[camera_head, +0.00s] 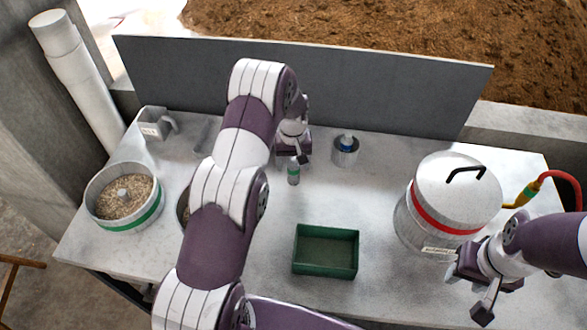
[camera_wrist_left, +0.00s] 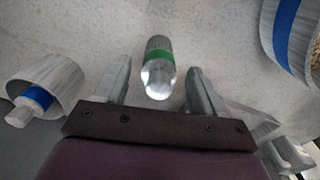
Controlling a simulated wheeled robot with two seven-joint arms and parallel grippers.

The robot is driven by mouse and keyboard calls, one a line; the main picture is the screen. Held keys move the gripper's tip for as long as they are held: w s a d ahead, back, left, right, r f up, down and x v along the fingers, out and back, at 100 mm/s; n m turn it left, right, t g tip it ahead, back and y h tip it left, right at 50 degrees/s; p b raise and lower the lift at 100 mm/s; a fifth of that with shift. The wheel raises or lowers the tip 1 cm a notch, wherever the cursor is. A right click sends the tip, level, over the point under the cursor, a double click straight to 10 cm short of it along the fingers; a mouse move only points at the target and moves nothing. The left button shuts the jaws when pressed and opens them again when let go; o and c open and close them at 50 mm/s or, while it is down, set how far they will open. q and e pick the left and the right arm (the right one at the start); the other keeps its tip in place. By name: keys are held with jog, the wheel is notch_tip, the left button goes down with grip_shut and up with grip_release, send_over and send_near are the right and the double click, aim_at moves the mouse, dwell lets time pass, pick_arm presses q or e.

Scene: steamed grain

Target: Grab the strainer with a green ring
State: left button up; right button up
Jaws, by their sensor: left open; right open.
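A small metal cylinder with a green ring (camera_head: 293,173), which looks like the strainer, stands on the grey table in the head view. In the left wrist view this cylinder (camera_wrist_left: 158,66) lies between my left fingers, with a visible gap on each side. My left gripper (camera_wrist_left: 158,80) is open and empty; in the head view the left gripper (camera_head: 292,157) is right by the cylinder, partly covered by its own wrist. My right gripper (camera_head: 468,290) is open and empty at the table's front right, below the lidded pot.
A metal cup (camera_head: 345,155) holds a blue-ringed cylinder (camera_wrist_left: 37,99). A green-ringed grain pot (camera_head: 113,222) stands left; a blue-ringed pot (camera_wrist_left: 286,28) is mostly hidden by my left arm. A green tray (camera_head: 326,269) and red-ringed lidded pot (camera_head: 405,222) stand right. A panel (camera_head: 390,95) borders the back.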

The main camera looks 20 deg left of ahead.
pick_arm(q)
jog(key=shift+s+d+f, duration=0.15)
jog(key=shift+f, duration=0.4)
jog(key=shift+s+d+f, duration=0.1)
jog(key=shift+f, duration=0.4)
jog(key=shift+w+a+f, duration=0.25)
jog(key=shift+f, duration=0.15)
jog(key=shift+s+d+r, duration=0.15)
jog(key=c, duration=1.2)
pick_arm(e)
jog(key=shift+s+d+r, duration=0.1)
jog(key=shift+r, duration=0.35)
jog(key=shift+f, duration=0.1)
pick_arm(q)
jog(key=shift+r, duration=0.4)
notch_tip(320, 180, up, 3)
jog(key=shift+f+b, duration=0.1)
jog(key=shift+b, duration=0.6)
jog(key=w+d+r+b, duration=0.1)
jog(key=d+r+b, duration=0.1)
jog(key=d+r, duration=0.5)
jog(key=d, duration=0.4)
jog(key=shift+w+d+r, duration=0.15)
jog(key=shift+w+d, duration=0.1)
jog(key=shift+w, duration=0.1)
pick_arm(e)
notch_tip(320, 180, down, 4)
jog(key=shift+r, duration=0.1)
